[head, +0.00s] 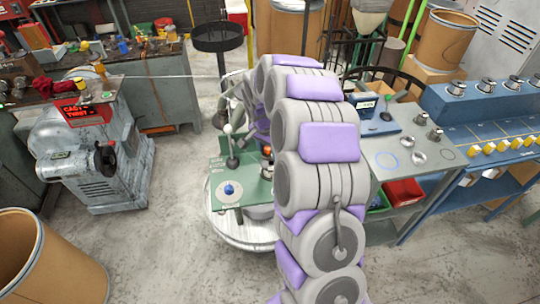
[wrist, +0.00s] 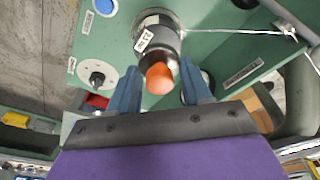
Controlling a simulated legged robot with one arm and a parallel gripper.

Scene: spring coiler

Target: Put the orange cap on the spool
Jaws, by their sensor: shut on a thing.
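In the wrist view, my gripper (wrist: 163,70) has its two blue fingers on either side of the orange cap (wrist: 160,79) and is shut on it. The cap's round orange top faces the wrist camera. A dark metallic cylinder with a white label, which looks like the spool (wrist: 157,32), stands directly behind the cap. Whether the cap touches or sits on it I cannot tell. In the head view the orange top (head: 267,150) shows just left of my arm, over the green machine panel (head: 226,170). My arm hides most of the gripper there.
The green panel carries a blue button (head: 229,189) and a lever (head: 231,145). A thin wire runs in from the grey machine (head: 85,150) at left. A bench with loose metal parts (head: 419,156) stands at right. Open floor (head: 165,240) lies at front left.

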